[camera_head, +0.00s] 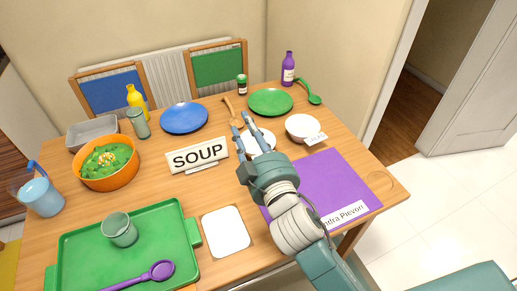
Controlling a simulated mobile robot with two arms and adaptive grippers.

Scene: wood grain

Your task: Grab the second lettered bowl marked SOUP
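A white sign with black letters SOUP (184,160) stands mid-table. A white bowl (271,139) lies just right of the sign, partly hidden by my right gripper (241,119). The gripper's two fingers are apart and reach over or beside this bowl; I cannot tell whether they touch it. Any lettering on it is hidden. A second white bowl (299,125) stands further right, apart from the gripper, with a small white label (316,139) in front whose text is too small to read. My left gripper is not in view.
A purple mat (336,182) lies right of my arm. A blue plate (184,118), a green plate (270,101) and a purple bottle (288,68) stand behind. An orange bowl (106,178), a glass (138,124) and a green tray (75,245) fill the left. A white napkin (226,232) lies in front.

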